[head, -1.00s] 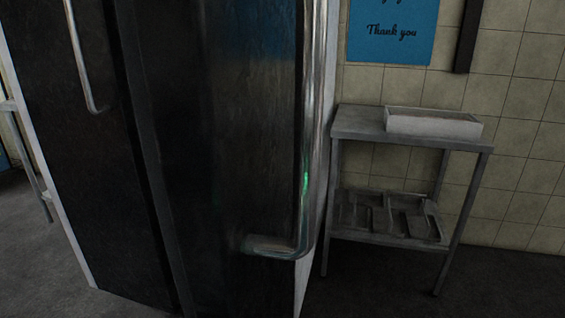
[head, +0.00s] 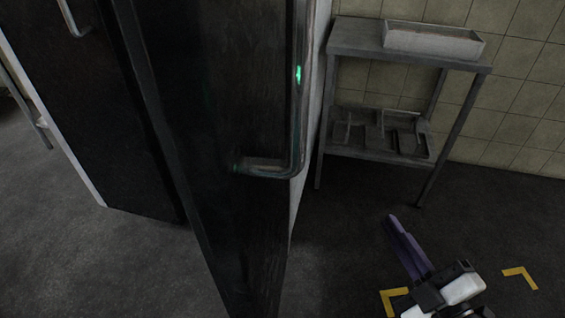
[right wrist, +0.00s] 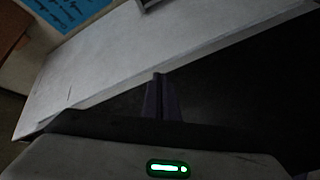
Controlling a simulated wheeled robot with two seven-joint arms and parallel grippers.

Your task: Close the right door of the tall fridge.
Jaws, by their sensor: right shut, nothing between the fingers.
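The tall fridge has a dark left door (head: 70,110) with a metal handle, and its dark right door (head: 225,90) stands nearer to me. The right door's long metal handle (head: 297,110) bends in at its lower end. This door looks swung out from the fridge, but its exact angle is hard to tell. My right gripper (head: 393,222) is shut and empty, to the right of the door and apart from it. In the right wrist view its fingers (right wrist: 160,85) point toward a pale panel (right wrist: 150,60). My left gripper is out of view.
A metal side table (head: 350,38) stands against the tiled wall to the right of the fridge, with a pale tray (head: 432,42) on top and a rack (head: 380,135) on its lower shelf. Yellow corner marks (head: 520,273) lie on the dark floor. The floor at lower right is otherwise clear.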

